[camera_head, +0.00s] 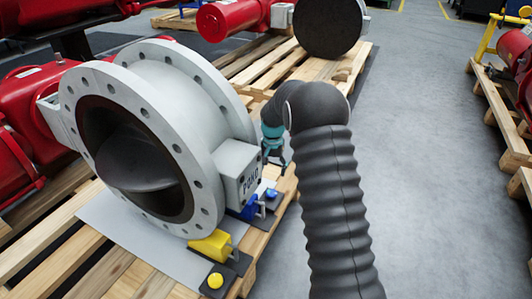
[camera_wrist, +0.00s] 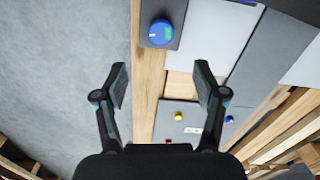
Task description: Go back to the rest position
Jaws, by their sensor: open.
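My gripper (camera_wrist: 160,87) is open and empty in the wrist view, its two dark fingers spread over the edge of a wooden pallet. In the head view my gripper (camera_head: 276,158) is small and partly hidden, beside the grey box on the valve's right side. The large grey flanged valve (camera_head: 130,160) lies on the pallet with its disc partly turned in the bore. A blue round knob (camera_wrist: 161,32) with a green mark sits on a dark plate beyond the fingertips. It appears apart from the fingers.
A yellow block (camera_head: 213,246) and a yellow button (camera_head: 215,281) stand at the pallet's front. A grey panel with a yellow button (camera_wrist: 178,115) lies between my fingers, lower down. Another pallet (camera_head: 503,120) is at the right. The grey floor (camera_head: 420,150) between is clear.

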